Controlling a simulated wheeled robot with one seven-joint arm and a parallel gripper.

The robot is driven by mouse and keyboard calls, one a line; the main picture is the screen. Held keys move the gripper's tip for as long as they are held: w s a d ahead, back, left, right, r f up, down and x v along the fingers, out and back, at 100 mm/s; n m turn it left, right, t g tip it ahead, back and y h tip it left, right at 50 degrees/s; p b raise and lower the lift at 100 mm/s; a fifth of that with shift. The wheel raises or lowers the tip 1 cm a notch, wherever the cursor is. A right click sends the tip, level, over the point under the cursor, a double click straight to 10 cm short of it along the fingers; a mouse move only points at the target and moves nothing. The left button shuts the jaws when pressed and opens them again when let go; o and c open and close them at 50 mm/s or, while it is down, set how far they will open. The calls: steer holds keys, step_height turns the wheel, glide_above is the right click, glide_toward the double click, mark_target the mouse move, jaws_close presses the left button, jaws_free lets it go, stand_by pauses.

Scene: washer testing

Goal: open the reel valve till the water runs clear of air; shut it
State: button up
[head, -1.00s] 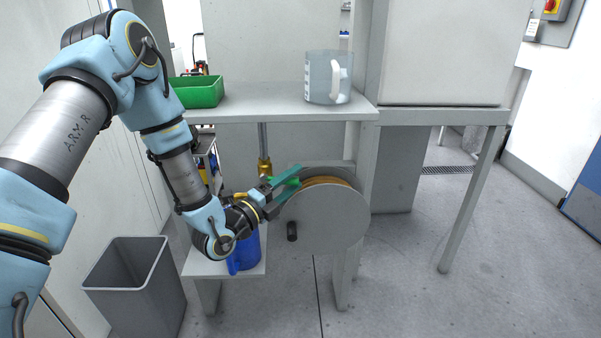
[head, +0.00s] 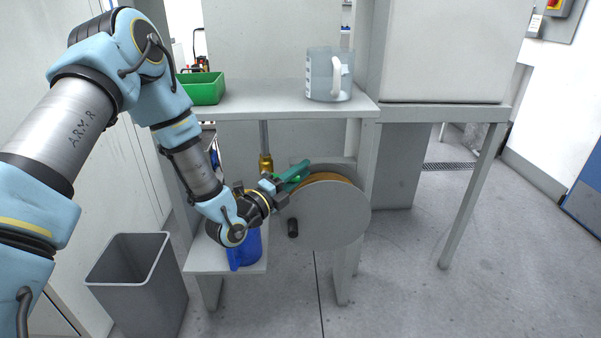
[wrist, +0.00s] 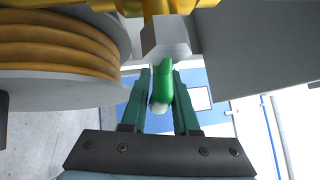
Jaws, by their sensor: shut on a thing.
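The hose reel (head: 328,215) is a grey disc with an orange-yellow hose and a dark crank knob, under the bench. Its coiled hose shows at the upper left of the wrist view (wrist: 55,50). The valve's green handle (wrist: 161,92) extends from a grey block (wrist: 166,38) below a brass-coloured fitting. My gripper (head: 298,172) is at the reel's upper left, and its teal fingers (wrist: 161,90) are shut on the green handle, one on each side. In the head view the fingers mostly hide the handle. The water is not visible.
A blue jug (head: 247,254) stands on the low shelf (head: 205,258), partly behind my wrist. A clear measuring jug (head: 322,75) and a green tray (head: 205,92) are on the bench (head: 270,100). A grey bin (head: 140,285) stands on the floor at left.

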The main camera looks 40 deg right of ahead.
jaws_close()
stand_by(0.7)
